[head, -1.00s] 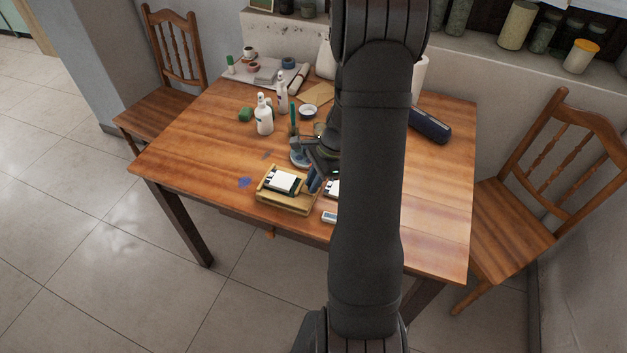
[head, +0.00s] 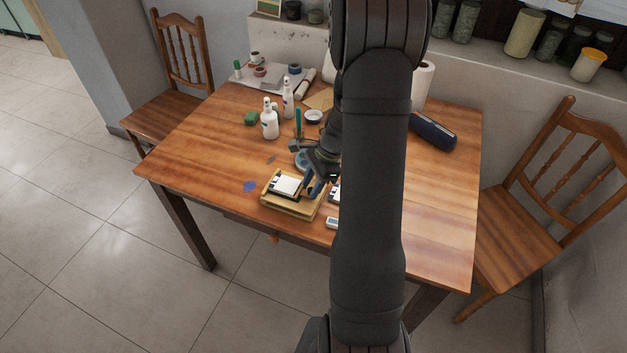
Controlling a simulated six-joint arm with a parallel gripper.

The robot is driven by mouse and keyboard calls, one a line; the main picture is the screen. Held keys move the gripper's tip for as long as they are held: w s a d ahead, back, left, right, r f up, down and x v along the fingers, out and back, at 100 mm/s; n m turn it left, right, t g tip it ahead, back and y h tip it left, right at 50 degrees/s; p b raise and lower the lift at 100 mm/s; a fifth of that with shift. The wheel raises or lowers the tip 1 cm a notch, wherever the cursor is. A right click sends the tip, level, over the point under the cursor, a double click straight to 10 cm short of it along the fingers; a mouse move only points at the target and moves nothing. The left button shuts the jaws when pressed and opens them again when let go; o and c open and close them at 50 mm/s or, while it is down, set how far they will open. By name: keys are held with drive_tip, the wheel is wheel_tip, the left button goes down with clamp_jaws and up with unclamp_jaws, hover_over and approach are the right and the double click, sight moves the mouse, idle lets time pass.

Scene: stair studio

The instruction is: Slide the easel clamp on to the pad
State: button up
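A small wooden easel (head: 291,209) stands near the table's front edge in the head view. A white pad with dark parts (head: 287,185) rests on it. My gripper (head: 314,187) is low over the table, just right of the pad and by the easel's right side. Its fingers are small and partly dark, so I cannot tell whether they are open or shut, or whether they hold anything. I cannot make out the easel clamp for certain. My arm hides the table to the right of the gripper.
A small pale device (head: 331,222) lies at the front. A dark blue case (head: 433,131) lies right of my arm. The table's left front is mostly clear.

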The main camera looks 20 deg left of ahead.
drive_tip(key=v, duration=1.7)
drive_tip(key=shift+r, duration=0.25)
drive_tip(key=shift+f, duration=0.1)
drive_tip(key=x, duration=1.7)
drive_tip(key=shift+f, duration=0.25)
drive_tip(key=shift+d+r, duration=0.1)
drive_tip(key=shift+d, duration=0.3)
